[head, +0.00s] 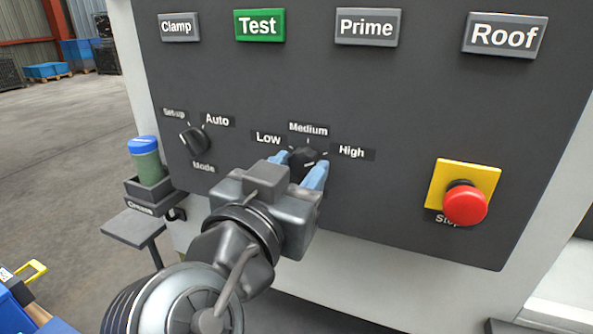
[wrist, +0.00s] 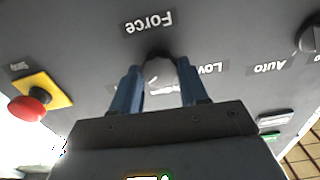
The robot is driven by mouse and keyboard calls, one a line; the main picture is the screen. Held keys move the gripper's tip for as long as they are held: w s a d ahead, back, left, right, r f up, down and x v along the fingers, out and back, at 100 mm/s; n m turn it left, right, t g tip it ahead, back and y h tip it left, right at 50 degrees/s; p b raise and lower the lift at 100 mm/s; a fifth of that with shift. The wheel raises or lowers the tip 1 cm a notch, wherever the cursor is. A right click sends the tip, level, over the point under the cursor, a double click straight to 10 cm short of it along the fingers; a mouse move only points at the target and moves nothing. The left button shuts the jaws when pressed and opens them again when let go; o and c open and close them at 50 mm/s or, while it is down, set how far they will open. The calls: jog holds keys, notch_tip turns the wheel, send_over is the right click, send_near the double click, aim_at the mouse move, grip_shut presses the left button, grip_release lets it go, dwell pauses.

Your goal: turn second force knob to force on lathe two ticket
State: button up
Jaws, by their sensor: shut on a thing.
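The force knob (head: 305,157) is a black rotary knob on the dark panel, with Low, Medium and High labels around it. In the wrist view, a Force label stands beside the knob (wrist: 158,54). My gripper (head: 299,164) has its blue fingers on both sides of the knob and is shut on it. The wrist view shows the fingers (wrist: 159,75) reaching to the panel. The fingers hide part of the knob, and I cannot tell which mark it points to. The lathe two ticket is not readable in either view.
The Mode knob (head: 192,140) with Setup and Auto labels is to the left. A red stop button (head: 465,205) on a yellow plate juts out at right. Clamp, Test, Prime and Roof buttons line the top; Test (head: 259,26) is green. A green-and-blue canister (head: 146,163) stands at the panel's left.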

jog(key=shift+n, duration=0.4)
jog(key=n+p, duration=0.2)
jog(key=shift+r+n, duration=0.15)
jog(key=shift+n, duration=0.15)
jog(key=n+p, duration=0.2)
jog(key=n, duration=0.1)
jog(key=shift+n+p, duration=0.3)
jog(key=shift+p, duration=0.05)
jog(key=n+p, duration=0.2)
jog(key=n, duration=0.1)
jog(key=shift+n+p, duration=0.8)
jog(key=shift+n, duration=0.2)
jog(key=shift+f, duration=0.2)
jog(key=o, duration=1.1)
jog(key=shift+c, duration=0.2)
